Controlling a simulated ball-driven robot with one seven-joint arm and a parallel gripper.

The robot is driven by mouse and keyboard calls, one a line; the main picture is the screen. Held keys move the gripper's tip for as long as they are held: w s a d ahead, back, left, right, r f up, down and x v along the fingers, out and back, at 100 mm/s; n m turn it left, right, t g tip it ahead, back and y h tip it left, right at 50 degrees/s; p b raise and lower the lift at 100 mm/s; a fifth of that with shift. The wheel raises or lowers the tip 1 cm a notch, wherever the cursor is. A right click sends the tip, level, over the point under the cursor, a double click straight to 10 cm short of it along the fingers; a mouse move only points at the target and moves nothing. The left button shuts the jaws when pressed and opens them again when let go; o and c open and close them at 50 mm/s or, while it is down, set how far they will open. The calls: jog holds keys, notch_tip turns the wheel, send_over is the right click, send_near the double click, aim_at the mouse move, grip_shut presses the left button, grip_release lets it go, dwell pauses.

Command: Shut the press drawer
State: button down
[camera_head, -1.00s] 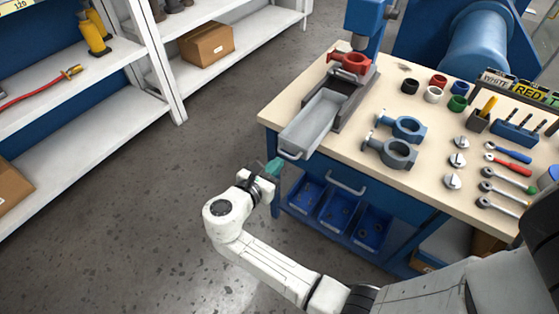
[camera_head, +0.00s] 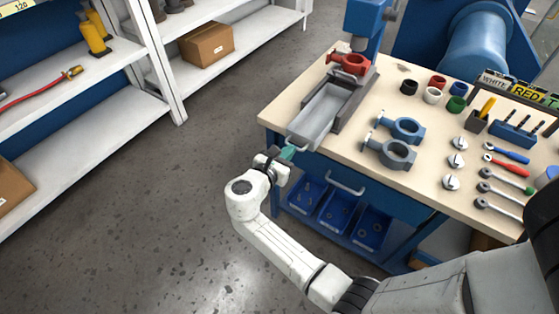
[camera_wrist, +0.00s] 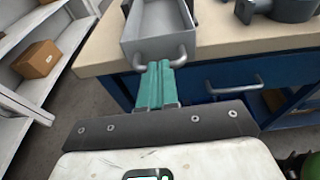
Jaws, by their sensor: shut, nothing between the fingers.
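The press drawer (camera_head: 318,116) is a grey open tray standing partly out of the press base (camera_head: 357,99) at the bench's left corner. It looks empty. In the wrist view the drawer (camera_wrist: 155,44) shows its bar handle (camera_wrist: 178,57) on the front. My gripper (camera_head: 288,152) has teal fingers, closed together, at the drawer's front. In the wrist view my gripper (camera_wrist: 156,66) has its fingertips at the middle of the handle, apparently touching it and not gripping it.
A red valve body (camera_head: 349,63) sits under the blue press (camera_head: 365,18). Two blue-grey valve bodies (camera_head: 402,128) (camera_head: 391,152) lie right of the drawer. A bench drawer handle (camera_head: 345,184) and blue bins (camera_head: 338,211) are below. The floor left of the bench is clear.

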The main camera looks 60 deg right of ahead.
aim_at(316, 126)
jog(key=r+x, duration=0.1)
jog(key=x, duration=0.4)
jog(key=r+b+x, duration=0.1)
jog(key=x, duration=0.4)
jog(key=r+b+x, duration=0.1)
jog(key=x, duration=0.4)
jog(key=shift+s+d+r, duration=0.1)
jog(key=shift+s+d, duration=0.15)
jog(key=shift+d, duration=0.8)
jog(key=shift+d+r, duration=0.1)
jog(key=shift+w+r, duration=0.1)
jog(key=shift+r, duration=0.15)
